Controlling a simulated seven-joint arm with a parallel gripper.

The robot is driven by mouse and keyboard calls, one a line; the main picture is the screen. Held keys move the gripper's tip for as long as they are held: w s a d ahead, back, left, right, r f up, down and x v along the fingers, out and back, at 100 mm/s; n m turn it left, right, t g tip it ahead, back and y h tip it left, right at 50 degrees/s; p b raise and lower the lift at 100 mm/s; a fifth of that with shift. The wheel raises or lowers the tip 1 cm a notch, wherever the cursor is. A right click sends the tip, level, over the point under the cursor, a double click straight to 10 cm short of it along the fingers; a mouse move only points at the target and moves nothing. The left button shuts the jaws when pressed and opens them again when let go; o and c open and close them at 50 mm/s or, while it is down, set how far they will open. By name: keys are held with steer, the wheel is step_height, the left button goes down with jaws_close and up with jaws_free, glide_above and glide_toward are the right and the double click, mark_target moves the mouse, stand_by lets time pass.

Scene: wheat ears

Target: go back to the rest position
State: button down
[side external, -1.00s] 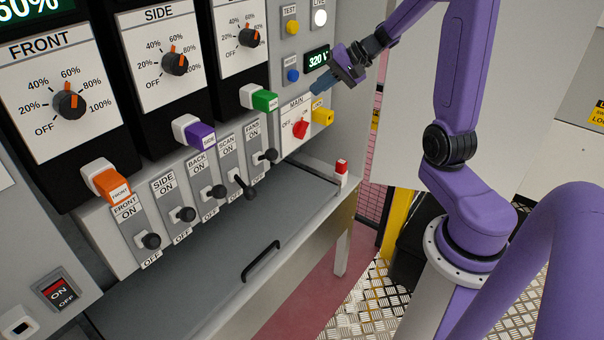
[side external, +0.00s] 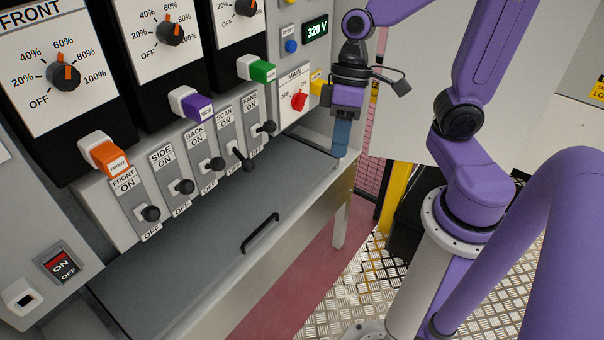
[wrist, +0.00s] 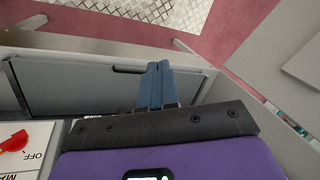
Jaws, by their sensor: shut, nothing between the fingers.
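My gripper (side external: 341,150) hangs pointing down at the right end of the grey panel, in front of the yellow plug. Its blue fingers are shut together with nothing between them. In the wrist view my gripper (wrist: 158,68) also shows shut, above the grey drawer front. The red MAIN switch (side external: 299,101) is to the left of my gripper, apart from it, and it shows at the lower left of the wrist view (wrist: 14,141).
A row of black-knobbed toggle switches (side external: 185,187) and coloured plugs, such as the green plug (side external: 262,71), lies to the left. A drawer handle (side external: 260,233) sticks out below. A yellow post (side external: 397,195) stands at the right.

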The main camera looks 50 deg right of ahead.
steer(key=s+n+t+h, duration=0.1)
steer(key=s+n+h, duration=0.2)
steer(key=s+n, duration=0.4)
steer(key=shift+s+d+f, duration=0.25)
steer(key=shift+s+d, duration=0.1)
steer(key=shift+s, duration=0.4)
stand_by(1.0)
